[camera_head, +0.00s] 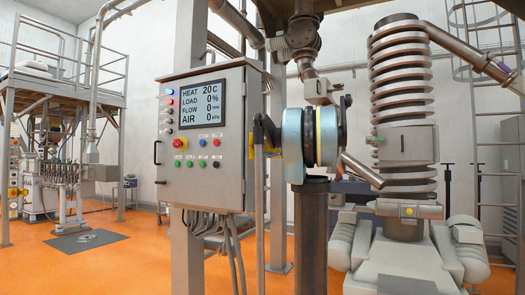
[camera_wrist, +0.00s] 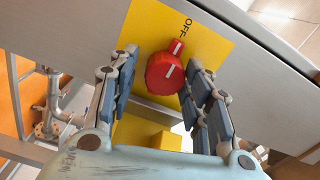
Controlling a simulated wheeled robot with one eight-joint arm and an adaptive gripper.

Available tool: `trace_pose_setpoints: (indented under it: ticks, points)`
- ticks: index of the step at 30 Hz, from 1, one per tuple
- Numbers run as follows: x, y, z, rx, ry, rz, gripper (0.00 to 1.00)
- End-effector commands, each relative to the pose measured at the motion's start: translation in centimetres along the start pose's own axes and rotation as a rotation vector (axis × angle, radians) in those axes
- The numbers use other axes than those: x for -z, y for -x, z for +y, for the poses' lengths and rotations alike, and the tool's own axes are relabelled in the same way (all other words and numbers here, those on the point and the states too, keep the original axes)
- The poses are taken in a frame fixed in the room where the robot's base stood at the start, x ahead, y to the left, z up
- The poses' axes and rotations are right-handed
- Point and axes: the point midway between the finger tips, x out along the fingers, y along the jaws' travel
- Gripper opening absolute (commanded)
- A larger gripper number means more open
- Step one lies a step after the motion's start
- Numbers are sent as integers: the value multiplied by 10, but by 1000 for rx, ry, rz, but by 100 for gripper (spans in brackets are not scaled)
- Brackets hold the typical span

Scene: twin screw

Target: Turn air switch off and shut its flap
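The air switch is a red knob (camera_wrist: 165,72) on a yellow plate (camera_wrist: 207,45) in the wrist view. Its white mark points toward the word OFF. My gripper (camera_wrist: 163,85) is open, with one finger on each side of the knob and a visible gap to each. A yellow block-like part (camera_wrist: 166,140) shows lower down between the fingers; I cannot tell whether it is the flap. In the head view, my gripper (camera_head: 261,133) is at the right side of the grey control cabinet (camera_head: 230,100), where a strip of yellow (camera_head: 250,146) shows. The knob is hidden there.
The cabinet's display (camera_head: 200,104) reads AIR 0 kPa. A red knob on yellow (camera_head: 180,143) and several coloured buttons are on its front. A post (camera_head: 188,45) stands behind the cabinet. Cables (camera_head: 230,240) hang below it. A large coiled machine (camera_head: 402,100) stands at right.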

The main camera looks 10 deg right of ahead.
Motion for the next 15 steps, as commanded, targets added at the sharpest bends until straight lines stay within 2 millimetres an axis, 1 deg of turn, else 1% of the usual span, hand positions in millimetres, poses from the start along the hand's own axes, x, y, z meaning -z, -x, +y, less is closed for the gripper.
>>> trace_pose_setpoints:
  ticks: [11, 15]
  points:
    - [1, 1, -2, 4, -2, 2, 54]
    - [2, 11, -2, 5, -2, 3, 54]
